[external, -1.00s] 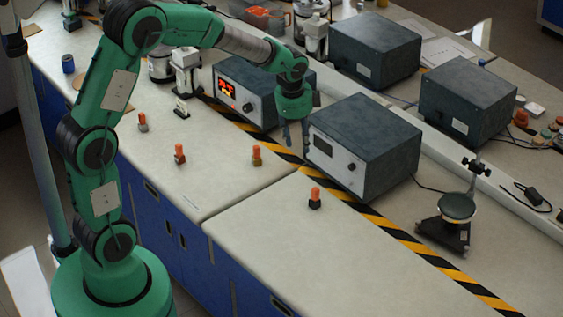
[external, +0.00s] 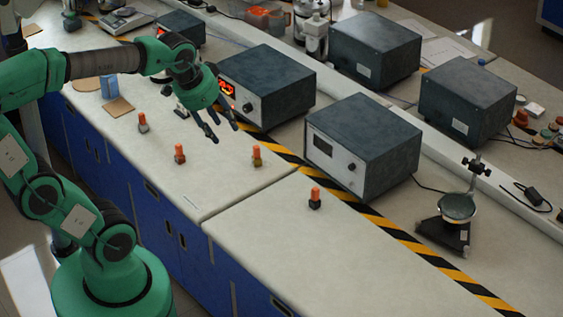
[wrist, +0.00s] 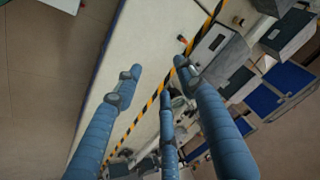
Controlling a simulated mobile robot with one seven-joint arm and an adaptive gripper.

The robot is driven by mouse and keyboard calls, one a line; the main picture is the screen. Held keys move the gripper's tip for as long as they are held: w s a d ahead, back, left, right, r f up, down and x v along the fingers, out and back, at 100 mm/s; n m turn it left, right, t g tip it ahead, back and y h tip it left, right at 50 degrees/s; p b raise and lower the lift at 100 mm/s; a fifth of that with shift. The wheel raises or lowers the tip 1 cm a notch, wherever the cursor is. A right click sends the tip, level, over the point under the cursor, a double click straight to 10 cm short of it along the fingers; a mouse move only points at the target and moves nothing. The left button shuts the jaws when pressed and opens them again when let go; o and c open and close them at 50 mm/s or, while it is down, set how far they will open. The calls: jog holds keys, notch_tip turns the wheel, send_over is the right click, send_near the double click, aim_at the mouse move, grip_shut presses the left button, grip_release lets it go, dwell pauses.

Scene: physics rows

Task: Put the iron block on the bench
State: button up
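Several small blocks with orange tops stand upright on the pale bench (external: 280,245). One is grey (external: 143,123), one is dull grey-brown (external: 180,155), one is brassy (external: 257,156) and one is dark, nearly black (external: 315,199). I cannot tell for sure which is iron. My gripper (external: 221,132) is above the bench at its left part, between the grey block and the brassy block in the picture. Its fingers are spread and hold nothing. In the wrist view my gripper (wrist: 155,85) also shows spread fingers, with one orange-topped block (wrist: 183,40) beyond them.
Dark instrument boxes stand behind the blocks, one with a lit red display (external: 267,85), one with a blank display (external: 364,148). A yellow-black striped tape (external: 395,232) runs along the bench. A small stand (external: 455,208) is at right. The front right bench is clear.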

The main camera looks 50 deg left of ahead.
jog(key=s+n, duration=0.3)
jog(key=s, duration=0.4)
jog(key=shift+s+d+t, duration=0.2)
jog(key=shift+s+t, duration=0.1)
